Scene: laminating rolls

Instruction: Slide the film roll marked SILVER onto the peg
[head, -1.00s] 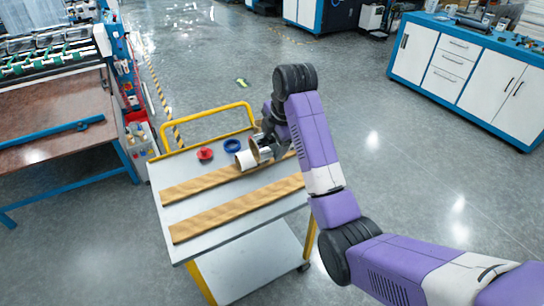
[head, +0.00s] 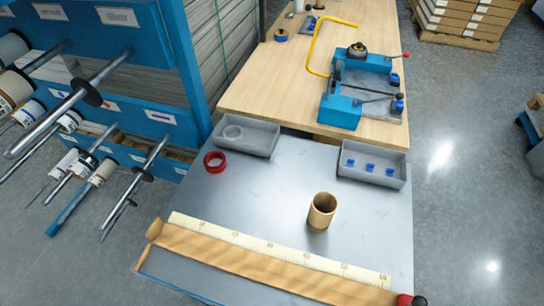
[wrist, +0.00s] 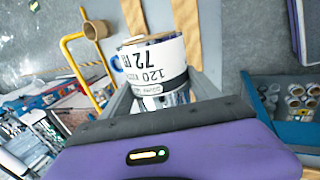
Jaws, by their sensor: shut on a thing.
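In the wrist view my gripper (wrist: 162,78) is shut on a white-labelled film roll (wrist: 155,62). The arm and gripper are outside the head view. In the head view a blue rack (head: 165,75) at the left carries several metal pegs. The nearest long peg (head: 48,120) has a dark collar (head: 85,92) and a bare front end. Another peg (head: 145,165) lower right also looks bare. The rack's labels are unreadable, so I cannot tell which is for SILVER.
Rolls (head: 12,90) sit on other pegs at the far left. A grey worktop (head: 270,190) holds a red ring (head: 214,161), a cardboard core (head: 321,210) and two grey trays. In the wrist view, wooden strips (wrist: 187,22) and a yellow rail (wrist: 75,62) lie beyond the roll.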

